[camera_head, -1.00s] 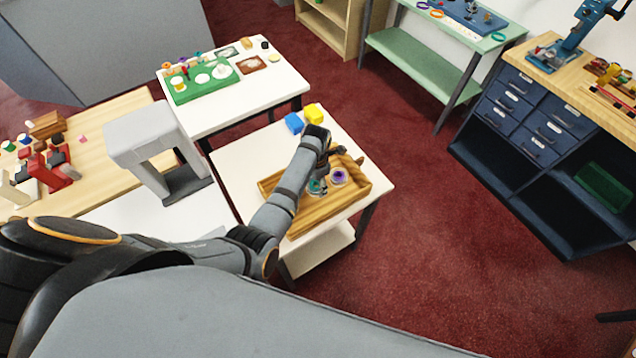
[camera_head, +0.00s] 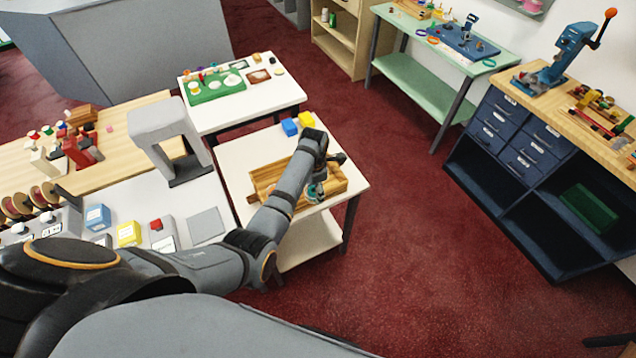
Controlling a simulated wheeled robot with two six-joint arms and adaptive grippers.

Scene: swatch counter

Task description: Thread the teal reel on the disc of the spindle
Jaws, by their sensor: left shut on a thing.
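My left gripper (camera_head: 316,189) reaches over the wooden tray (camera_head: 262,182) on the small white table. It is shut on the teal reel (camera_head: 313,194), which shows only partly at the fingertips, near the tray's front right side. My arm and wrist cover much of the tray. I cannot tell from this view whether the reel is clear of the tray floor. On the green table at the back stands a blue board (camera_head: 455,42) with small upright parts; I cannot make out which is the spindle.
Coloured rings lie on the green table (camera_head: 410,24). A navy drawer cabinet (camera_head: 520,150) stands at the right. Red carpet (camera_head: 400,230) lies open between the tables.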

